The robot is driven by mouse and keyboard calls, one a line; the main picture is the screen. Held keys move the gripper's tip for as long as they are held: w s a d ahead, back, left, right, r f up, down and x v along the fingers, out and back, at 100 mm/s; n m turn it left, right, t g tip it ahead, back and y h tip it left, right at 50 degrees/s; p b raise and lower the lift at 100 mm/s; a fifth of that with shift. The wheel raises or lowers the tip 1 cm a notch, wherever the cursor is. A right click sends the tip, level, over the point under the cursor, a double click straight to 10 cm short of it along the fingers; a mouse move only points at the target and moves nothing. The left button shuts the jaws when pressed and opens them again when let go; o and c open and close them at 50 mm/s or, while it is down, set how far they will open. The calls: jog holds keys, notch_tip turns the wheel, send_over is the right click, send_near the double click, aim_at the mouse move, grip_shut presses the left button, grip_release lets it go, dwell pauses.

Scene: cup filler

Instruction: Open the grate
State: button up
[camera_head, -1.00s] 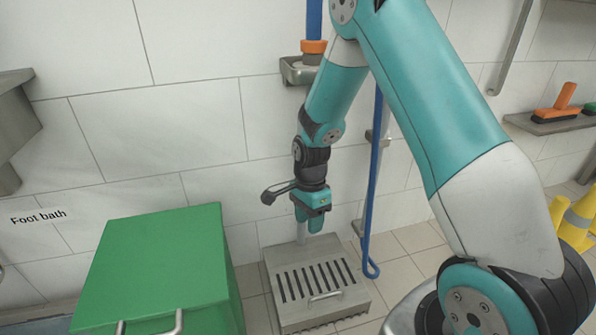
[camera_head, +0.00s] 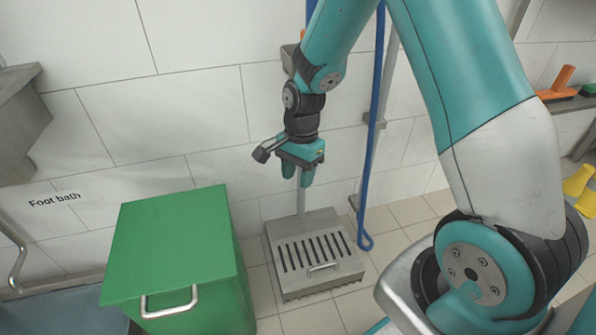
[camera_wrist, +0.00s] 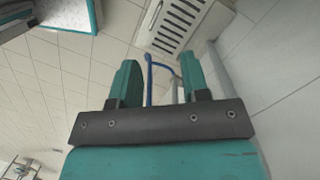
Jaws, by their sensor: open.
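The grate (camera_head: 296,254) is the slotted top of a low grey metal box on the tiled floor against the wall, with a small bar handle (camera_head: 322,267) near its front edge. It lies flat and closed. In the wrist view the grate (camera_wrist: 172,22) shows at the top, beyond the fingers. My gripper (camera_head: 297,178) hangs above the back of the box, pointing down, open and empty. Its two teal fingers also show in the wrist view (camera_wrist: 160,82), apart, with nothing between them. It is clear of the handle.
A green box (camera_head: 175,240) with a metal handle stands close left of the grate. A blue hose (camera_head: 369,180) hangs on the wall just right of it. A grey pipe rises behind the grate.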

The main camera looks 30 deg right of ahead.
jog(key=s+a+r+n+y, duration=0.1)
jog(key=s+a+r+n, duration=0.25)
jog(key=r, duration=0.25)
jog(key=s+a+r+n, duration=0.2)
jog(key=a+r+n, duration=0.2)
jog(key=r+n, duration=0.15)
jog(key=s+a+r+n+y, duration=0.1)
jog(key=s+a+r+n, duration=0.15)
jog(key=s+n, duration=0.2)
jog(key=s+a+r+n+t, duration=0.1)
jog(key=s+r+n, duration=0.3)
jog(key=s, duration=0.2)
jog(key=s+a+r+n+y, duration=0.1)
jog(key=s+a+r+n, duration=0.15)
jog(key=s+n, duration=0.2)
notch_tip(320, 180, up, 33)
jog(key=m+p, duration=0.1)
jog(key=p, duration=3.2)
jog(key=shift+w, duration=0.15)
jog(key=shift+d+f, duration=0.1)
jog(key=shift+d, duration=0.05)
